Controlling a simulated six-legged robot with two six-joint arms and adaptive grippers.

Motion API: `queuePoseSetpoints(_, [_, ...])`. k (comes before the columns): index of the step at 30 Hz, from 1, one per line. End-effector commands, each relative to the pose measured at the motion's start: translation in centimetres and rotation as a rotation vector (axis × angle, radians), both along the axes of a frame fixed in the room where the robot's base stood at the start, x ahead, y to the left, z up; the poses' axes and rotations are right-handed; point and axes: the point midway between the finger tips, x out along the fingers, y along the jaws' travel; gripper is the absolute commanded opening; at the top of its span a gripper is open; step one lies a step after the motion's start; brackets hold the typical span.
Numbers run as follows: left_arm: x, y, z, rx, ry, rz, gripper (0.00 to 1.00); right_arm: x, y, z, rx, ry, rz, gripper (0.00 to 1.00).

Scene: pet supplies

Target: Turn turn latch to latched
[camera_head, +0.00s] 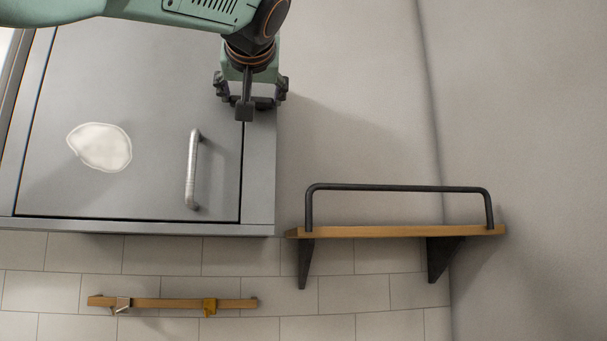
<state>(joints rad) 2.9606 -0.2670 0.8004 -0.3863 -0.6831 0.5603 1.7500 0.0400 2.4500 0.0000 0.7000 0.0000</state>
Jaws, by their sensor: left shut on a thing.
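A grey cabinet door (75,190) with a silver bar handle (192,170) fills the left of the view and sits flush in its frame. My left gripper (252,98) reaches down from the top and is at the door's right edge, over the gap between door and frame. It is shut on the dark turn latch (244,112), which is mostly hidden by the gripper, so I cannot tell its exact angle. My right gripper is not in view.
A white round patch (100,147) is on the door. A wooden shelf (400,232) with a black rail (398,187) is on the wall at right. A wooden hook rail (165,302) is on the tiles below. The wall right of the gripper is bare.

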Motion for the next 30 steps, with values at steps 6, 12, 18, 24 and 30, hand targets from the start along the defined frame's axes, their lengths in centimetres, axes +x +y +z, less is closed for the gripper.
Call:
queuePoseSetpoints(6, [0.23, 0.03, -0.55, 0.002, 0.014, 0.004, 0.80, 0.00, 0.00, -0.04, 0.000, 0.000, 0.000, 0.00])
queuePoseSetpoints(12, [0.13, 0.02, -0.32, 0.001, 0.007, 0.002, 0.97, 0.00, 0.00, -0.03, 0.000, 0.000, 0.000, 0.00])
queuePoseSetpoints(18, [0.08, 0.02, -0.20, 0.000, 0.004, 0.002, 0.98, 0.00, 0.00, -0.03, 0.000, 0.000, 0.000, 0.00])
queuePoseSetpoints(24, [0.05, 0.02, -0.18, -0.010, 0.001, 0.001, 0.98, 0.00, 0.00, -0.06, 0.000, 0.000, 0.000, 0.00])
queuePoseSetpoints(30, [0.03, 0.11, -0.46, -0.129, -0.023, 0.001, 0.98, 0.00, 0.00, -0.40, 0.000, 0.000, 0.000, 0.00])
